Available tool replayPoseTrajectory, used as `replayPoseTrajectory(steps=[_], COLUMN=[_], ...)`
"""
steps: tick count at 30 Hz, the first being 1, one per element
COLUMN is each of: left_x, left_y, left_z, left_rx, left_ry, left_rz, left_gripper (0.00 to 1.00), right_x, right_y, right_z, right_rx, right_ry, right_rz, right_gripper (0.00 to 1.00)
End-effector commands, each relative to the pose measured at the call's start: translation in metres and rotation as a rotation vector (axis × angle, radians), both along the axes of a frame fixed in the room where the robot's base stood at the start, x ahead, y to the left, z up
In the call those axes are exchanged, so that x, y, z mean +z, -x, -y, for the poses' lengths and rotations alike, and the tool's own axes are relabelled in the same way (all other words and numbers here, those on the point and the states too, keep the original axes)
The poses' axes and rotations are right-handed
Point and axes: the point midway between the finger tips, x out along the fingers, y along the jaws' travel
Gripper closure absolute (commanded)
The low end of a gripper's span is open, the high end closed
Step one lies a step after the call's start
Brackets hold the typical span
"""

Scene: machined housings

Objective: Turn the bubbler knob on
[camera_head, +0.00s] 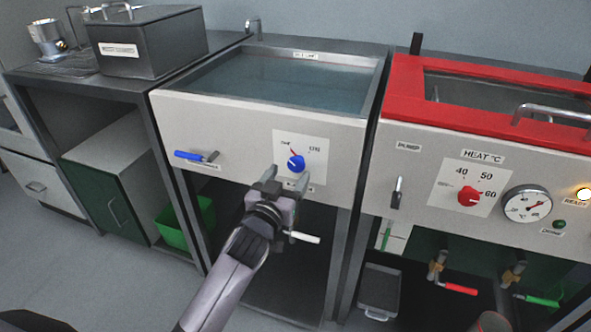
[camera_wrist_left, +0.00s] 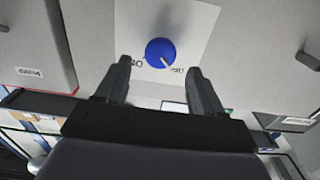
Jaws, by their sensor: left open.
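A round blue knob (camera_head: 296,163) sits on a white label plate on the front panel below the water-filled tank. The small print on the plate is hard to read. My left gripper (camera_head: 286,177) is open and empty, just in front of and slightly below the knob. In the left wrist view the fingers (camera_wrist_left: 158,68) stand apart, one to each side of the knob, with gaps showing. My right gripper is not in view.
A blue-handled lever (camera_head: 196,156) is on the same panel, left of the knob. A white-handled valve (camera_head: 303,237) is below it. The red-topped heated unit (camera_head: 400,98) with a red dial (camera_head: 468,196) and gauge (camera_head: 527,203) stands to the right.

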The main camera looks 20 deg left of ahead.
Motion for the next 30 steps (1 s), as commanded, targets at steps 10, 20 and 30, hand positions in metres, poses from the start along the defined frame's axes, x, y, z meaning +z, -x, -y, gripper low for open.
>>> replayPoseTrajectory(steps=[10,20,30], left_x=[-0.001,0.0,0.0], left_y=[-0.038,-0.043,-0.043], left_z=[0.001,0.001,0.001], left_rx=[0.0,0.0,0.0], left_ry=[0.0,0.001,0.0], left_rz=[0.001,0.0,-0.001], left_gripper=[0.32,0.32,0.86], right_x=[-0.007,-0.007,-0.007], right_y=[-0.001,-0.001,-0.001], right_z=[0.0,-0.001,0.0], right_rx=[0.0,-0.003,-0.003], right_ry=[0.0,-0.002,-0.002], right_rz=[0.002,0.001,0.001], right_gripper=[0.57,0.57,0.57])
